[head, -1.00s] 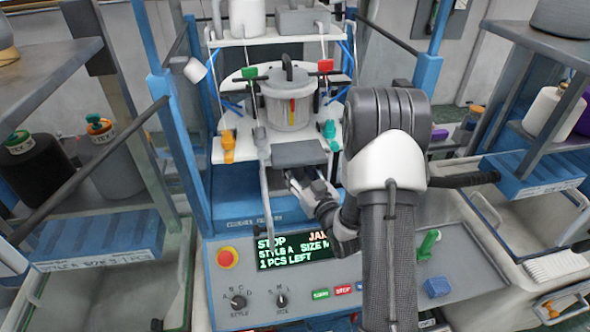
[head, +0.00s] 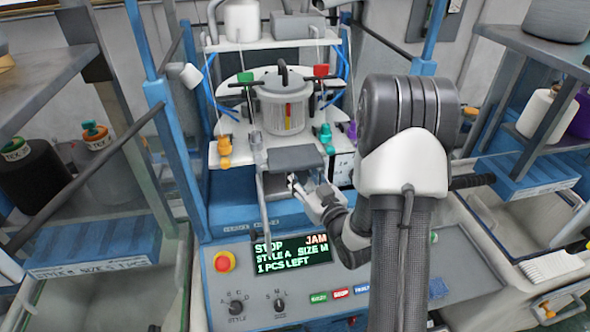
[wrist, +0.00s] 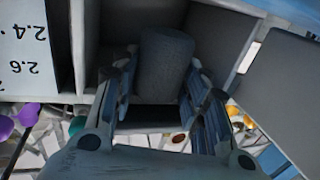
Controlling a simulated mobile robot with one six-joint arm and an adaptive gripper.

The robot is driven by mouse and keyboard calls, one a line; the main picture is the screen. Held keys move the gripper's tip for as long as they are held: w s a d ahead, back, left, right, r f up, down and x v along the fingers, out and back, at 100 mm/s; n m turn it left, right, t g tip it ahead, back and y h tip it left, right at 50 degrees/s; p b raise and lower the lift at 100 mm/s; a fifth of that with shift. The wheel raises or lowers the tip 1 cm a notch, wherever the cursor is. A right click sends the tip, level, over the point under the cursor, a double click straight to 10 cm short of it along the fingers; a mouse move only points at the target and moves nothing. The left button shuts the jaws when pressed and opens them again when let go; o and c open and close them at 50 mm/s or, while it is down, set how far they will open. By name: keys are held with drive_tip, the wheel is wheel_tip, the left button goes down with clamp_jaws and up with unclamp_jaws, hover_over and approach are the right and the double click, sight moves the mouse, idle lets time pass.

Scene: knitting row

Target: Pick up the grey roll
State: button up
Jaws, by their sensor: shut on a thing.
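The grey roll (wrist: 163,65) shows in the wrist view as a dark grey, upright cylinder between the two fingers. It stands in a small dark opening of the machine, with walls close on both sides. My gripper (wrist: 160,100) is shut on the roll, a finger pressed to each side. In the head view my gripper (head: 296,188) is at the machine's front, just under a grey plate (head: 295,158). The roll cannot be made out there. Its lower end is partly hidden in the wrist view.
The control panel with its display (head: 292,255) and red stop button (head: 223,261) lies just below my gripper. A numbered white plate (wrist: 25,45) stands beside the opening. Blue posts (head: 165,120) and shelves with yarn cones (head: 97,140) flank the machine.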

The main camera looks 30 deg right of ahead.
drive_tip(key=s+p, duration=0.1)
drive_tip(key=s, duration=0.1)
drive_tip(key=s+p, duration=0.1)
drive_tip(key=s, duration=0.1)
drive_tip(key=s+p, duration=0.1)
drive_tip(key=s, duration=0.1)
drive_tip(key=shift+s+r, duration=0.1)
drive_tip(key=shift+r, duration=0.15)
drive_tip(key=p, duration=0.8)
approach(303, 174)
drive_tip(key=s, duration=0.3)
drive_tip(key=shift+s+a+f, duration=0.1)
drive_tip(key=shift+s+f, duration=0.1)
drive_tip(key=shift+f, duration=0.05)
drive_tip(key=shift+f, duration=0.15)
